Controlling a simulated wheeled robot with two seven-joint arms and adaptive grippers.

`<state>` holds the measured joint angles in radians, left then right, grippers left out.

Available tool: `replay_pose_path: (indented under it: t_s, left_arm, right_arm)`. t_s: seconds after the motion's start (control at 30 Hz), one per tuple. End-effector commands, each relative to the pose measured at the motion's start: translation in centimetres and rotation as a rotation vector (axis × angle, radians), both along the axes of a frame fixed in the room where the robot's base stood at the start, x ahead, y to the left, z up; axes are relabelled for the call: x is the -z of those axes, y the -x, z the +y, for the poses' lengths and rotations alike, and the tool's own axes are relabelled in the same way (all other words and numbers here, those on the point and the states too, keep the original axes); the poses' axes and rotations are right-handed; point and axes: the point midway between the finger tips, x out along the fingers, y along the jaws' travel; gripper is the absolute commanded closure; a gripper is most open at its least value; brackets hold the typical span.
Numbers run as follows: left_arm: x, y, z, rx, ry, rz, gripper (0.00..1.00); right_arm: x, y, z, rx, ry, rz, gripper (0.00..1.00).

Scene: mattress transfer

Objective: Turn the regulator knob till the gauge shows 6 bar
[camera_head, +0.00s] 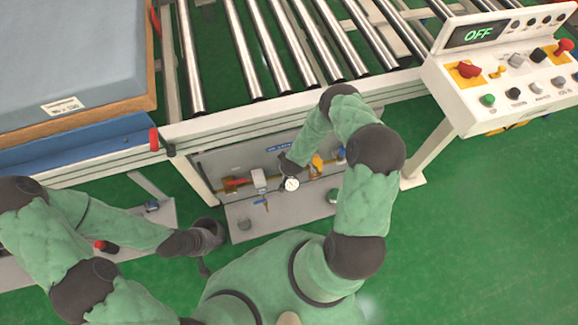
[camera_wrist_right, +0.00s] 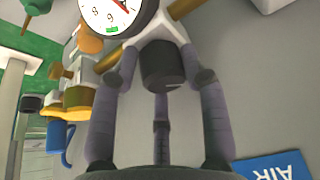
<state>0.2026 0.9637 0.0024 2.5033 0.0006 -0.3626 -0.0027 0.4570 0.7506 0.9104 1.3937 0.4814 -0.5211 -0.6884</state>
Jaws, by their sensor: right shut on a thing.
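The regulator knob (camera_wrist_right: 162,68) is a dark cylinder below a pale regulator body. My right gripper (camera_wrist_right: 163,76) is shut on it, with its fingers around the knob's sides. The round white gauge (camera_wrist_right: 106,14) sits beside the regulator, cut by the top edge of the right wrist view. It shows a red needle and a green mark, and the reading cannot be told. In the head view the gauge (camera_head: 291,184) is small, and the knob is hidden by my right gripper (camera_head: 289,163). My left gripper (camera_head: 210,247) hangs away from the panel; its opening is unclear.
A control box (camera_head: 500,75) reading OFF stands at right. A mattress (camera_head: 65,50) lies at upper left. Green floor is clear at lower right.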

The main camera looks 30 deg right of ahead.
Motion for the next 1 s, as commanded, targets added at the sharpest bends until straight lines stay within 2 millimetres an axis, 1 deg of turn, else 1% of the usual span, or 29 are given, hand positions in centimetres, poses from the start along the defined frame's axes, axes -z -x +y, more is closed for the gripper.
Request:
replay_pose_path:
  t_s: [0.03, 0.2, 0.4, 0.93, 0.97, 1.0]
  left_arm:
    - [-0.21, 0.0, 0.0, 0.0, 0.0, 0.0, 1.0]
    - [-0.48, 0.01, 0.0, 0.0, 0.0, 0.0, 1.0]
    - [-0.64, 0.01, 0.0, 0.0, 0.0, 0.0, 1.0]
    - [-0.67, 0.01, -0.01, 0.0, 0.0, 0.0, 1.0]
    - [-0.67, 0.01, 0.0, 0.0, 0.0, 0.0, 1.0]
    - [-0.67, 0.01, -0.01, 0.0, 0.0, 0.0, 1.0]
  right_arm:
    - [-0.08, -0.19, 0.62, 0.014, -0.006, 0.0, 0.88]
    - [-0.07, -0.29, 0.61, 0.099, -0.006, -0.001, 0.88]
    - [-0.07, -0.38, 0.57, 0.157, -0.006, -0.003, 0.88]
    - [-0.13, -0.6, 0.46, 0.177, -0.005, -0.007, 0.88]
    - [-0.13, -0.61, 0.45, 0.177, -0.005, -0.007, 0.47]
    - [-0.15, -0.6, 0.42, 0.178, -0.004, -0.007, 0.36]
